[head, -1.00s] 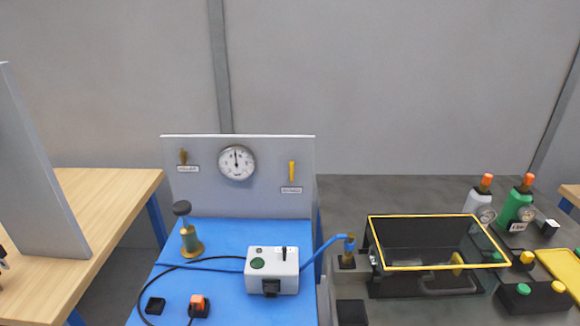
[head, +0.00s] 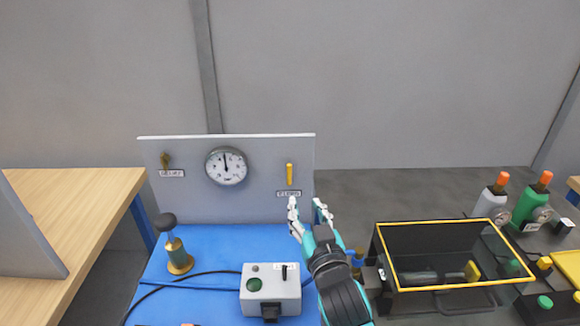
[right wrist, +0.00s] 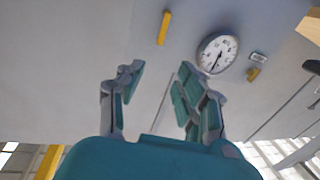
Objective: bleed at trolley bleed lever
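A yellow lever (head: 290,174) stands upright on the right side of the trolley's grey panel (head: 225,205), above a small label too blurred to read surely. It also shows in the right wrist view (right wrist: 164,27). A brass-coloured lever (head: 165,160) sits at the panel's left with its own label. A round white gauge (head: 226,166) is between them. My right gripper (head: 308,208) is open and empty, just below and right of the yellow lever in the head view. In the right wrist view its spread fingers (right wrist: 158,88) touch nothing. My left gripper is not in view.
The blue trolley top (head: 215,245) carries a grey box (head: 270,288) with a black switch, a brass fitting with a dark knob (head: 175,245) and a black hose. A yellow-rimmed black bin (head: 445,288) and bottles (head: 530,195) are right. A wooden bench (head: 80,210) is left.

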